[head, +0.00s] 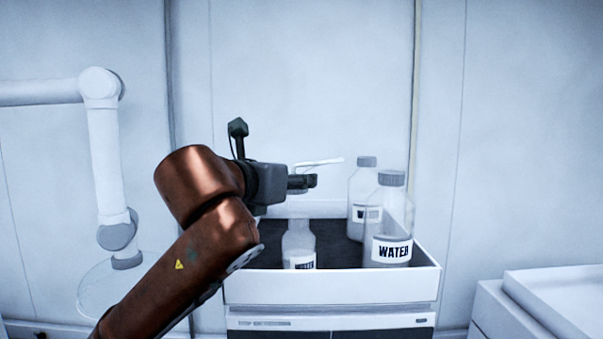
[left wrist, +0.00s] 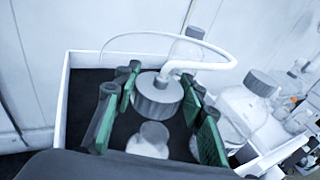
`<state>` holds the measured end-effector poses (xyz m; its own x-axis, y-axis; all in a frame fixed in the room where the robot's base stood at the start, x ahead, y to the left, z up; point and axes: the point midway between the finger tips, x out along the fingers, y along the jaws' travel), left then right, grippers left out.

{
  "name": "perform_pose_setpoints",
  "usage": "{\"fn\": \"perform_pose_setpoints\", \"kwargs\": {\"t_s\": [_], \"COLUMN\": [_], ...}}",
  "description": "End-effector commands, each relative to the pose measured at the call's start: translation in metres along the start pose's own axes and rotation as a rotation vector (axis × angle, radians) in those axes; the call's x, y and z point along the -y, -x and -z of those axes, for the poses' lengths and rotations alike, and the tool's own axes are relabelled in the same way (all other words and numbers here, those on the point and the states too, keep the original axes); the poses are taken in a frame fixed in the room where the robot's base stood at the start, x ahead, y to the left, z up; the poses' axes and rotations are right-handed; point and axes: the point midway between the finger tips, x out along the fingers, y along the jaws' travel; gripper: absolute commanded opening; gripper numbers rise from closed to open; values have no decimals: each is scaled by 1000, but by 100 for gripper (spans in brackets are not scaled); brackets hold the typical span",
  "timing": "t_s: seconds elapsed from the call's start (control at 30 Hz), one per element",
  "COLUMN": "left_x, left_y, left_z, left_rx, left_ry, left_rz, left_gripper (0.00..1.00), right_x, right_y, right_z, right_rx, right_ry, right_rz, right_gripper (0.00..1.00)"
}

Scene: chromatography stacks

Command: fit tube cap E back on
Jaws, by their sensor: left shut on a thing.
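Tube cap E (left wrist: 157,95) is a grey ribbed cap with a white bent tube (left wrist: 205,63) rising from its top. My left gripper (head: 303,182) is shut on the cap, which sits between the green finger pads in the left wrist view (left wrist: 160,90). In the head view the fingers mostly hide the cap, and the white tube (head: 320,162) shows above them. An uncapped clear bottle (head: 299,244) with a label stands in the tray below the gripper, apart from the cap. Its open neck (left wrist: 152,132) shows below the cap in the left wrist view. My right gripper is out of view.
Two capped bottles stand to the right in the white-walled tray (head: 335,289): a larger WATER bottle (head: 392,222) in front and another (head: 362,198) behind. A white arm (head: 108,160) stands at the left. A white counter (head: 560,300) is at the right.

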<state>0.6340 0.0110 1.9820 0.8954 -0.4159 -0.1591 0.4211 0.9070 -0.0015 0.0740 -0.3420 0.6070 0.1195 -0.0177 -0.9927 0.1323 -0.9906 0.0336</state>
Motion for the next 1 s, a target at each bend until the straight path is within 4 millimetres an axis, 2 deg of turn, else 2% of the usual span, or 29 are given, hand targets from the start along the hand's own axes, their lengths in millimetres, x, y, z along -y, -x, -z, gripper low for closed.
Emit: {"fn": "perform_pose_setpoints", "kwargs": {"t_s": [0.1, 0.23, 0.5, 0.6, 0.67, 0.9, 1.0], "left_x": [14, 19, 16, 16, 15, 14, 14], "left_y": [0, 0, -9, -9, -9, -9, -9], "left_z": [1, 7, 29, 36, 38, 43, 43], "left_rx": [3, 4, 1, 1, 2, 3, 2], "left_ry": [-4, -6, -4, -4, -4, -3, -3], "left_rz": [21, 28, 28, 27, 26, 24, 24], "left_gripper": [9, 9, 9, 9, 9, 9, 9], "right_x": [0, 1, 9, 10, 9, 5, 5], "right_y": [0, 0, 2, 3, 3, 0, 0], "right_z": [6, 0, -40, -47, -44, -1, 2], "right_rx": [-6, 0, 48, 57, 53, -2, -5], "right_ry": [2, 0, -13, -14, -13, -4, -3], "right_rz": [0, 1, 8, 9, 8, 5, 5], "right_gripper": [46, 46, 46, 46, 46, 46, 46]}}
